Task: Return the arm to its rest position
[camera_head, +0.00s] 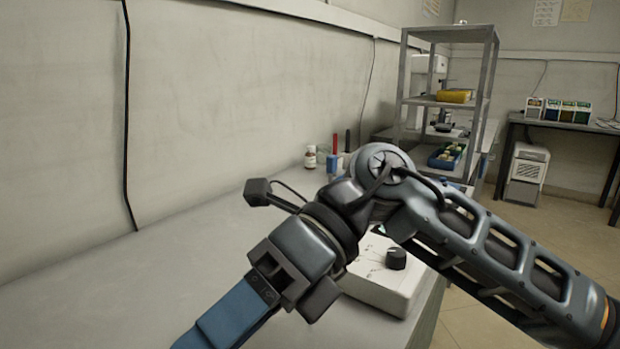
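My one arm reaches in from the lower right and bends at a round joint over the bench. My gripper (287,283) is at its end, in the lower left middle, pointing down and to the left. A long blue piece (228,318) extends from it and runs out of the bottom edge. I cannot tell whether this piece is held or is part of the gripper, nor whether the fingers are open. The fingertips are not clearly seen.
A white device with a black knob (396,258) sits on the bench (150,285), partly behind my arm. A small bottle (311,157) stands by the wall. A metal shelf rack (489,80) stands at the far end. The bench's left part is clear.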

